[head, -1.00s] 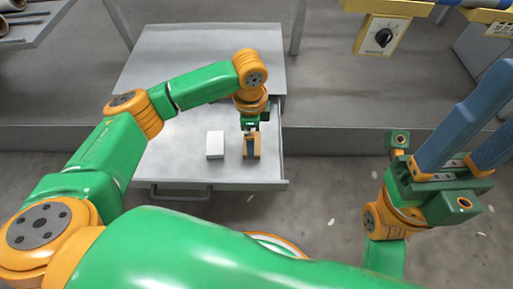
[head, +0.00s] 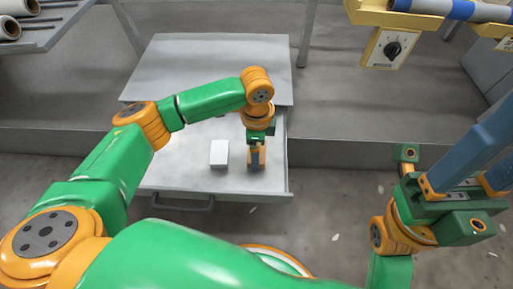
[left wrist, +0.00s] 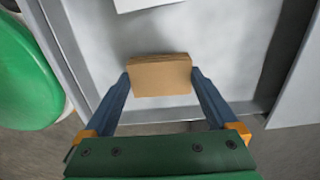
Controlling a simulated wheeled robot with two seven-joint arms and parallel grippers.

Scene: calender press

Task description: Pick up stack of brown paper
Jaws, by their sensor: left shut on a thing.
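The stack of brown paper (left wrist: 160,77) sits between the fingers of my left gripper (left wrist: 160,84) in the left wrist view, with a finger against each side. In the head view the brown stack (head: 262,157) shows only in part behind my left gripper (head: 256,160), inside the open drawer. I cannot tell whether it touches the drawer floor. My right gripper (head: 478,155) is at the right edge of the head view, over the floor, with its two blue fingers apart and nothing seen between them.
A white stack (head: 219,153) lies in the drawer to the left of the brown one. The drawer (head: 190,182) has low walls and a front handle (head: 183,204). A yellow box with a black knob (head: 389,48) hangs at the upper right. Rolls (head: 12,22) lie on a rack at upper left.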

